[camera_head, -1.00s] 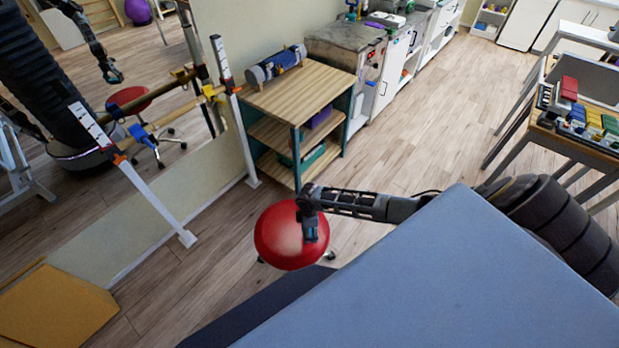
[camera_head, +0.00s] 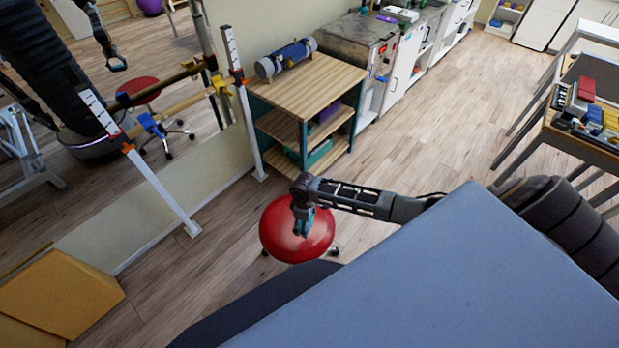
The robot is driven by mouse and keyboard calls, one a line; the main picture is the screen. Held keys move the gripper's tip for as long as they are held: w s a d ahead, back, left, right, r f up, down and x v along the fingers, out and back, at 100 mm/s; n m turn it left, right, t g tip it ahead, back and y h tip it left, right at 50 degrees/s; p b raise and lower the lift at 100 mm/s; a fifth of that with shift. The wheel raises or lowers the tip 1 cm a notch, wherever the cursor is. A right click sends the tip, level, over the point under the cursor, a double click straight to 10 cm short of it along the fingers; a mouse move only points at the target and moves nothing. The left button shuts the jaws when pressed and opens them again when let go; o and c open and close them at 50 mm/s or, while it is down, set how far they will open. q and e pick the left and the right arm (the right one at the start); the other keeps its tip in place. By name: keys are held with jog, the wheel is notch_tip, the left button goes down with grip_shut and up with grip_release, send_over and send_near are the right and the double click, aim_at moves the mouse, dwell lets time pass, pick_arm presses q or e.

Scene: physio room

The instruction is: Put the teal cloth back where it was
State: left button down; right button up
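I cannot make out a teal cloth for certain in the head view. My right gripper (camera_head: 303,224) comes in from the right and points down in front of the red stool seat (camera_head: 283,243). Its finger area is teal, too small to tell whether this is finger colour or cloth. Whether its fingers are open or shut is not clear. A teal-green item (camera_head: 318,153) lies on a lower shelf of the wooden shelf unit (camera_head: 318,84). My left gripper is not directly in view.
A blue padded table (camera_head: 440,275) fills the lower right. A blue-grey roll (camera_head: 286,58) lies on the shelf unit's top. A mirror with parallel bars (camera_head: 165,185) stands at left, a yellow block (camera_head: 62,295) below. Open floor (camera_head: 440,130) extends beyond the table.

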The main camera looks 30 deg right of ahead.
jog(key=a+r+m, duration=0.1)
jog(key=r+m, duration=0.1)
jog(key=a+r+m, duration=0.1)
jog(key=m, duration=0.1)
jog(key=a+r+m+b, duration=0.1)
jog(key=r+m, duration=0.1)
jog(key=shift+a+r, duration=0.15)
jog(key=shift+r, duration=0.15)
jog(key=shift+a+r+m, duration=0.15)
jog(key=shift+r+m, duration=0.4)
jog(key=shift+a+r+m, duration=0.15)
jog(key=shift+r+m, duration=0.35)
jog(key=shift+m, duration=0.05)
jog(key=shift+s+d, duration=0.1)
